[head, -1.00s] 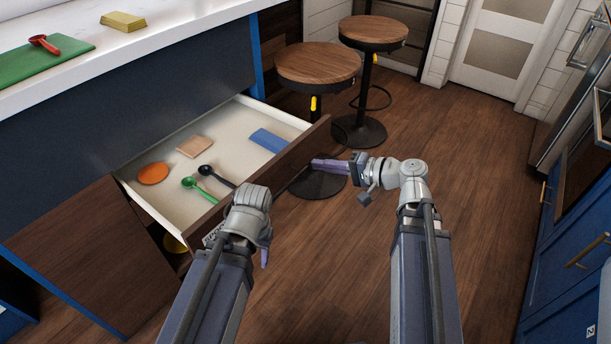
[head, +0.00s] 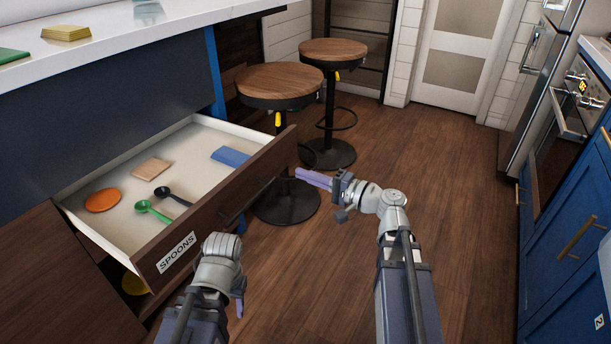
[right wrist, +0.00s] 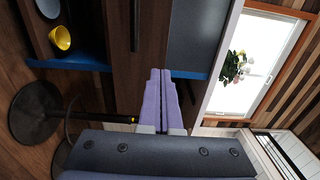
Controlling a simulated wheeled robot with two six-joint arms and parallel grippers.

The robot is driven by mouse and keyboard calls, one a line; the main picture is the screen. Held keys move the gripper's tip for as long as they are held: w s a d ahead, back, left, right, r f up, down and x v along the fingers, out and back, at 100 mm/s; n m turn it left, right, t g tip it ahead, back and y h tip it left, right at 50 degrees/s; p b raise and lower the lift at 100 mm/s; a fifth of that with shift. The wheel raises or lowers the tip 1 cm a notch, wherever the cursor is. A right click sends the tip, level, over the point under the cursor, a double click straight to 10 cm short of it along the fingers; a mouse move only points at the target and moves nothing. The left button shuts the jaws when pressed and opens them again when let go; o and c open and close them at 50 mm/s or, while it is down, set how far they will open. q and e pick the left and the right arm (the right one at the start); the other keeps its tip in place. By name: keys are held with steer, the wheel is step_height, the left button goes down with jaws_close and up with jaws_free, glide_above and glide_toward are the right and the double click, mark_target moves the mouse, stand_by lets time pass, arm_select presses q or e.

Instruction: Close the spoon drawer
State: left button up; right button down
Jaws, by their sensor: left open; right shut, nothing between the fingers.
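The spoon drawer (head: 172,255), labelled SPOONS on its dark wood front, stands pulled out of the island. Inside lie a green spoon (head: 150,208), a black spoon (head: 172,195), an orange disc (head: 102,200), a tan square (head: 151,169) and a blue block (head: 230,157). My right gripper (head: 300,174) is shut and empty, just outside the far end of the drawer front. In the right wrist view, its purple fingers (right wrist: 160,75) point along dark wood with a bar handle (right wrist: 135,25). My left gripper (head: 239,302) is open and low before the drawer's near end, its fingers mostly hidden.
Two round stools (head: 280,84) (head: 333,50) stand beyond the drawer's far end. The nearer stool's base lies close to my right gripper. A yellow bowl (head: 134,284) sits below the drawer. Blue cabinets (head: 565,220) line the right side. The wood floor between is clear.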

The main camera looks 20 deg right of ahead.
mark_target(262, 160)
steer(key=x, duration=1)
steer(key=shift+w+a, duration=0.2)
steer(key=shift+a, duration=0.1)
steer(key=x, duration=3.4)
steer(key=shift+w+f, duration=0.15)
steer(key=shift+f, duration=0.05)
steer(key=shift+w+a, duration=0.15)
steer(key=shift+w+r, duration=0.1)
steer(key=shift+w, duration=0.05)
arm_select(q)
steer(key=shift+d, duration=0.35)
arm_select(e)
steer(key=v, duration=1.5)
steer(key=shift+a, duration=0.15)
